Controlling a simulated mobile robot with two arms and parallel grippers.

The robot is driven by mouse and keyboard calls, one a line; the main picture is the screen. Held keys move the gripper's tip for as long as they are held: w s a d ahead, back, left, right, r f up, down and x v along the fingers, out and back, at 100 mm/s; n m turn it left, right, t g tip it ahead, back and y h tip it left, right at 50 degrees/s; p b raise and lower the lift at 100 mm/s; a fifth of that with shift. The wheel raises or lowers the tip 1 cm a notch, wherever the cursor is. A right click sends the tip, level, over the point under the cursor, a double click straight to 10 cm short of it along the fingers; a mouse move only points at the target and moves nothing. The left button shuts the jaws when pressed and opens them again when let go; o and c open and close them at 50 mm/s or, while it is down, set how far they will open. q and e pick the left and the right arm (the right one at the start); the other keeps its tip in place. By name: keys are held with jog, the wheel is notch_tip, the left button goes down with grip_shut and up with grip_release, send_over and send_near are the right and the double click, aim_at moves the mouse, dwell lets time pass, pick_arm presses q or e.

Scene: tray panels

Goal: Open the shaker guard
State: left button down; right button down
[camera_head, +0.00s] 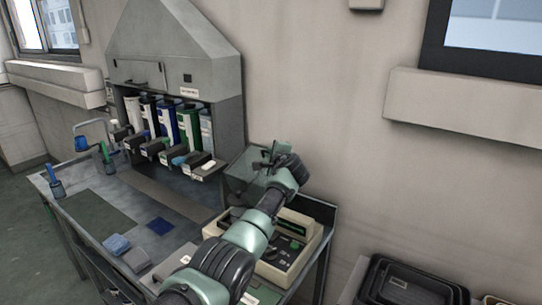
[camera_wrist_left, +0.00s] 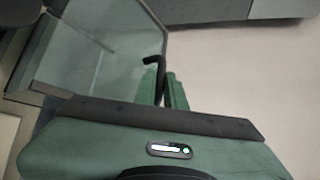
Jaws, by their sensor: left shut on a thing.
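The shaker (camera_head: 290,250) is a beige bench device with a dark display and a green button, at the right end of the bench in the head view. Its guard (camera_head: 238,178) is a see-through, dark-edged panel standing up behind it, partly hidden by my arm. In the left wrist view the guard (camera_wrist_left: 125,38) fills the upper left. My left gripper (camera_head: 263,158) is at the guard's upper edge. In the wrist view its green fingers (camera_wrist_left: 164,86) are shut on the guard's thin black handle (camera_wrist_left: 153,60). My right gripper is not in view.
A grey hooded dispenser (camera_head: 175,70) with several coloured bottles stands at the back left. A black crate (camera_head: 410,285) is at the lower right. A bare wall is close behind the shaker.

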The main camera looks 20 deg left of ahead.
pick_arm(q)
jog(key=shift+w+r, duration=0.35)
jog(key=shift+r, duration=0.1)
jog(key=c, duration=1.5)
grip_release()
jog(key=shift+s, duration=0.25)
jog(key=shift+d+f, duration=0.15)
jog(key=shift+f, duration=0.05)
jog(key=shift+s+d, duration=0.15)
jog(key=b+v, duration=0.1)
jog(key=v, duration=0.6)
jog(key=shift+s+r, duration=0.2)
